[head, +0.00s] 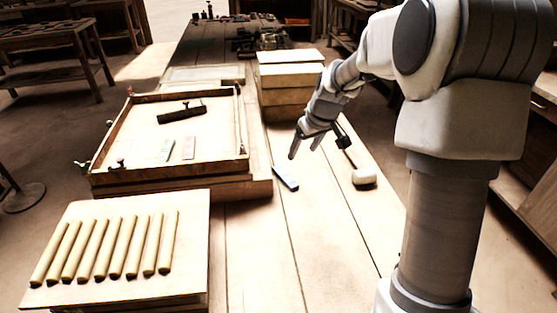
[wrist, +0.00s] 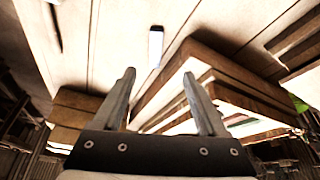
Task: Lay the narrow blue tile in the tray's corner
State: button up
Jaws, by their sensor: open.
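The narrow blue tile (head: 285,178) lies flat on the bench planks, just right of the tray. It also shows in the wrist view (wrist: 155,45), ahead of the fingertips. The wooden tray (head: 216,112) has raised rims and stands at the left. A greenish tile (head: 166,150) and a pale pinkish tile (head: 188,148) lie inside it, near its front. My gripper (head: 304,151) is open and empty, above the bench and up and right of the blue tile in the head view. Its two fingers stand apart in the wrist view (wrist: 159,74), with nothing between them.
A dark bar with a knob (head: 182,114) lies in the tray's back part. A mallet (head: 363,178) lies right of the blue tile. A board with several yellow rods (head: 190,280) is at the front left. Stacked wooden boxes (head: 290,75) stand behind. The planks in front are clear.

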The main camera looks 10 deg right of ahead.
jog(key=f, duration=0.1)
jog(key=b, duration=0.3)
send_near(289, 179)
jog(key=shift+a+f, duration=0.2)
jog(key=shift+f, duration=0.4)
jog(key=shift+a+f, duration=0.25)
jog(key=shift+f, duration=0.3)
jog(key=shift+w+d+b+x, duration=0.15)
jog(key=shift+b+x, duration=0.1)
jog(key=shift+x, duration=1.2)
jog(key=shift+w+d+b+x, duration=0.15)
jog(key=shift+b+x, duration=0.1)
jog(key=shift+x, duration=1.15)
jog(key=shift+c, duration=0.2)
jog(key=shift+r, duration=0.1)
grip_shut()
